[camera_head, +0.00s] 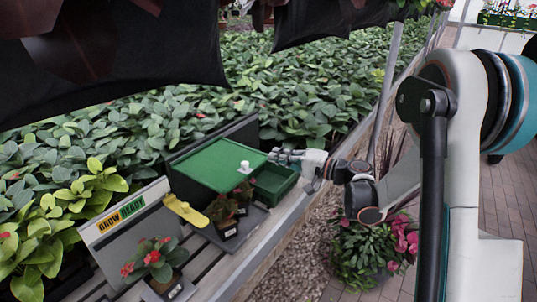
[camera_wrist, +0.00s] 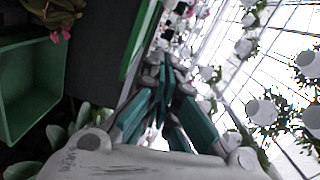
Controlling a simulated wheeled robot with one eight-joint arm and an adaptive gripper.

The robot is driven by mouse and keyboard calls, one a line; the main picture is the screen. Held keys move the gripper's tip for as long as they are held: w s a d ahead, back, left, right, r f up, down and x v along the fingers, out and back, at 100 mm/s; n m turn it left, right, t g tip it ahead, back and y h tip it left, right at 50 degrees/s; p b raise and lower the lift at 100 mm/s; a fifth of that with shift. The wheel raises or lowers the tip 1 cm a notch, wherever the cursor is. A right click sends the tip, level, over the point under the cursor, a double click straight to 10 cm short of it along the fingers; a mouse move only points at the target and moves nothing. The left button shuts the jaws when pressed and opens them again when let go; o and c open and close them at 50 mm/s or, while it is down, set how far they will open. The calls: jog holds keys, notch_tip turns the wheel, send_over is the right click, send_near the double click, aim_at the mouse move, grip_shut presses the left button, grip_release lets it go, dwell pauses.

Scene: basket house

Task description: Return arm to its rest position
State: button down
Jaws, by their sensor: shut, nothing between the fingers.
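My gripper (camera_head: 286,155) is at the end of my arm, which reaches in from the right in the head view. It is over the back right part of the bench, close to the right edge of a green lid or panel (camera_head: 212,160) and above a green bin (camera_head: 272,182). In the wrist view my gripper (camera_wrist: 167,62) shows its teal fingers brought together at the tips, with nothing between them. The green bin (camera_wrist: 30,88) also shows at the left of the wrist view. I cannot tell whether the fingers touch the panel.
A white knob (camera_head: 245,167) stands on the panel's right side. Pink flowers (camera_head: 402,243) grow below my arm. Paved floor lies right.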

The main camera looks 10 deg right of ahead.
jog(key=p+v, duration=0.1)
jog(key=v, duration=0.4)
jog(key=s+a+r+n+g+h+p, duration=0.1)
jog(key=s+a+r+g+h, duration=0.15)
jog(key=s+a, duration=0.5)
jog(key=s+a+r+n+g+h+p, duration=0.15)
jog(key=s+a+r+h, duration=0.3)
jog(key=s, duration=0.65)
jog(key=s+d+f+n+h+b, duration=0.1)
jog(key=s+d+f+n+h, duration=0.1)
jog(key=s+d, duration=0.3)
jog(key=s+d+f+n+h+b, duration=0.1)
jog(key=s+d+f+h, duration=0.1)
jog(key=s+d+h, duration=0.2)
jog(key=s+d, duration=0.2)
jog(key=s, duration=0.2)
jog(key=shift+d+f+n, duration=0.2)
jog(key=shift+n, duration=0.15)
